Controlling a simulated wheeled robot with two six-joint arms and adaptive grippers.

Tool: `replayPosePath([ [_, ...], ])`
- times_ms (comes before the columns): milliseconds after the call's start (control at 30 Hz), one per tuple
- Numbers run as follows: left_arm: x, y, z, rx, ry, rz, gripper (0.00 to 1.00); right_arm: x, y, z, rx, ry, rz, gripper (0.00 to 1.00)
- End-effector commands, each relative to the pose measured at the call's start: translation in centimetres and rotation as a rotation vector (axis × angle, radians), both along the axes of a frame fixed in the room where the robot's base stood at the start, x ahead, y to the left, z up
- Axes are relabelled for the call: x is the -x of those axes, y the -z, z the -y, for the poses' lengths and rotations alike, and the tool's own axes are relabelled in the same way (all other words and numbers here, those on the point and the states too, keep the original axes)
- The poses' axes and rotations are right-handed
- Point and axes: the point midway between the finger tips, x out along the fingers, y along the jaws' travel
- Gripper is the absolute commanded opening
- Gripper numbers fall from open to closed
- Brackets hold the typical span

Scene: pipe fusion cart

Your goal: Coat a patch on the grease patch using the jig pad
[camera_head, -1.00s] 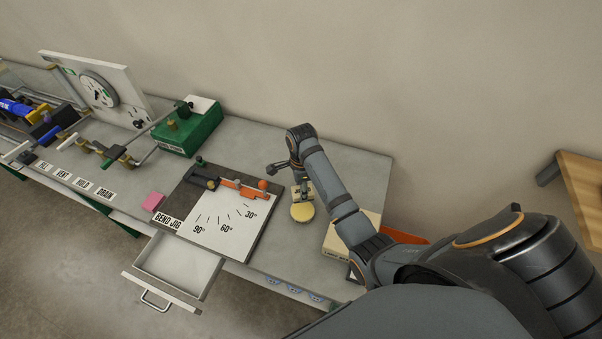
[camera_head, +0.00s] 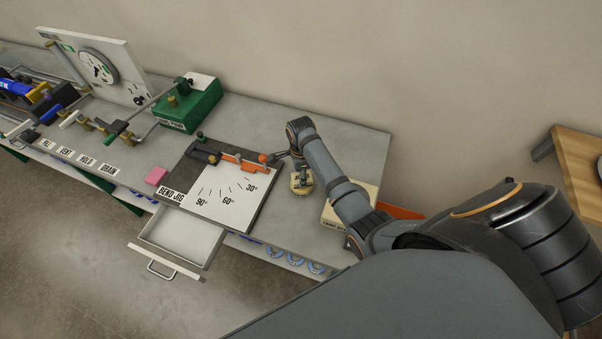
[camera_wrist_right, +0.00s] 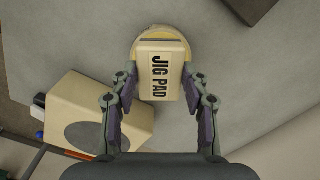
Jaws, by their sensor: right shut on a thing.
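My right gripper (camera_wrist_right: 160,80) is shut on the jig pad (camera_wrist_right: 160,60), a cream block lettered JIG PAD with a yellow rounded part beyond it. In the head view the jig pad (camera_head: 301,187) is under my right gripper (camera_head: 301,172), just right of the bend jig board. Whether it touches the bench I cannot tell. A beige block (camera_head: 333,214) stands to its right, partly hidden by my arm. In the wrist view the beige block (camera_wrist_right: 135,125) bears a dark grey round patch (camera_wrist_right: 97,137), possibly the grease patch. My left gripper is out of view.
The bend jig board (camera_head: 222,200) carries an orange bar (camera_head: 242,163) close to my gripper. A pink block (camera_head: 156,176) and a green box (camera_head: 190,106) are further left. An open drawer (camera_head: 181,243) juts from the bench front. The bench behind my gripper is clear.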

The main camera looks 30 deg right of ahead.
Motion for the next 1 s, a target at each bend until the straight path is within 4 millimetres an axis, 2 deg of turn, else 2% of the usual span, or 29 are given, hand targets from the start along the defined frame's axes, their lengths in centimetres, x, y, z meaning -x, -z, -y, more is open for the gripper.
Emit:
replayPosePath([
  [133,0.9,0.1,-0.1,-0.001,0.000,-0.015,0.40,0.0,0.0,0.0,0.000,0.000,0.001,0.21],
  [500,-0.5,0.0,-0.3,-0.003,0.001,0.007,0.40,0.0,0.0,0.0,0.000,0.000,0.001,0.21],
  [1000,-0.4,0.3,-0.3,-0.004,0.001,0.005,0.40,0.0,0.6,0.0,0.000,0.000,0.001,0.21],
])
